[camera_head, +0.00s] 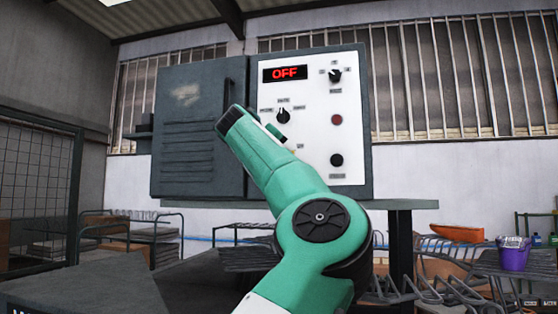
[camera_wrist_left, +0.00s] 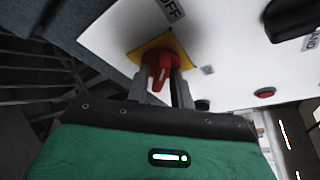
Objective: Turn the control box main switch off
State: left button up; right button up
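The control box (camera_head: 352,110) is a white panel on a dark cabinet, and its red display (camera_head: 285,73) reads OFF. The main switch (camera_wrist_left: 160,65) is a red handle on a yellow plate, seen in the left wrist view below an OFF label. In the head view my green left arm hides nearly all of it. My left gripper (camera_wrist_left: 161,92) has its two grey fingers apart, one on either side of the red handle. I see no clear grip, and contact is hard to judge. My right gripper is in neither view.
Black knobs (camera_head: 335,75) and a red button (camera_head: 337,119) sit on the panel around the arm. The cabinet's grey door (camera_head: 195,130) stands at left. A table edge (camera_head: 400,204) runs beneath the box. A purple bucket (camera_head: 513,255) is at the far right.

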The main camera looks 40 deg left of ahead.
pick_arm(q)
jog(key=shift+o, duration=0.6)
